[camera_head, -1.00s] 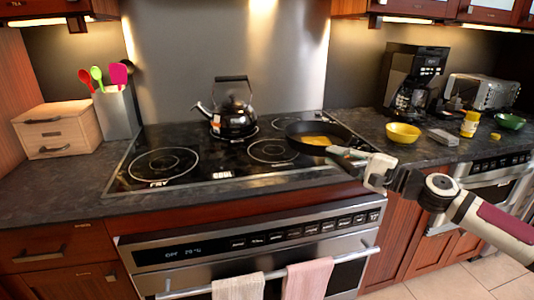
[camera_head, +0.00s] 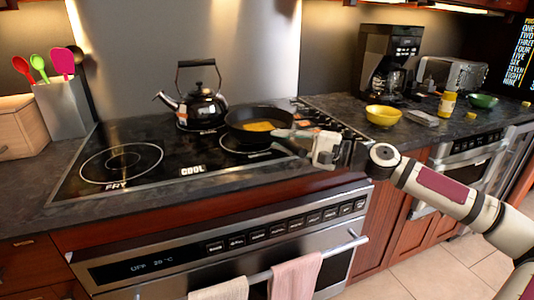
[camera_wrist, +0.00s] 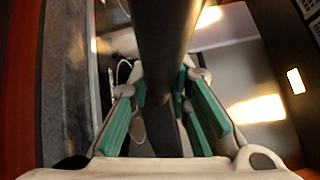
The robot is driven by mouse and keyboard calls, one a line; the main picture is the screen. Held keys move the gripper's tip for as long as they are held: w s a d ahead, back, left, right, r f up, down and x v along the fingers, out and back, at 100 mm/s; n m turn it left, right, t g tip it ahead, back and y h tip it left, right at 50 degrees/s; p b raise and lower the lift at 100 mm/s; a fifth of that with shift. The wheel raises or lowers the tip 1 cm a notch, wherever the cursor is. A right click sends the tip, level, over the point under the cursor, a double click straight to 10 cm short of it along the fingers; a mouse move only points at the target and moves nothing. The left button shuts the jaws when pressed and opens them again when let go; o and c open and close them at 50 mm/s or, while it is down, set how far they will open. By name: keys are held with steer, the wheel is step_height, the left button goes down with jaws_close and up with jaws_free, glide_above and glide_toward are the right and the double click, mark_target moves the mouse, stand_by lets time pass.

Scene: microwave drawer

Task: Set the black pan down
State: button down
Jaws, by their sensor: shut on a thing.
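The black pan (camera_head: 236,123), with something yellow inside, is over the right part of the black cooktop, right of the kettle. I cannot tell whether its base touches the glass. Its handle points toward the front right. My gripper (camera_head: 301,140) is shut on the pan's handle, which also shows in the wrist view (camera_wrist: 165,45) between the green finger pads (camera_wrist: 165,110). The pan body is not clear in the wrist view.
A black kettle (camera_head: 203,108) stands on the back of the cooktop (camera_head: 168,188). A yellow bowl (camera_head: 384,115) and a coffee maker (camera_head: 388,65) are on the counter at right. The front left burner ring (camera_head: 122,163) is bare.

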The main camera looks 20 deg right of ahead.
steer(key=x, duration=0.4)
steer(key=shift+w+f, duration=0.1)
steer(key=shift+f, duration=0.05)
steer(key=shift+f+b, duration=0.65)
steer(key=shift+f, duration=1.25)
steer(key=c, duration=1.5)
jaws_free()
steer(key=shift+d, duration=0.1)
steer(key=p+v, duration=0.1)
steer(key=v, duration=1)
steer(key=shift+s+d, duration=0.2)
steer(key=shift+s, duration=0.2)
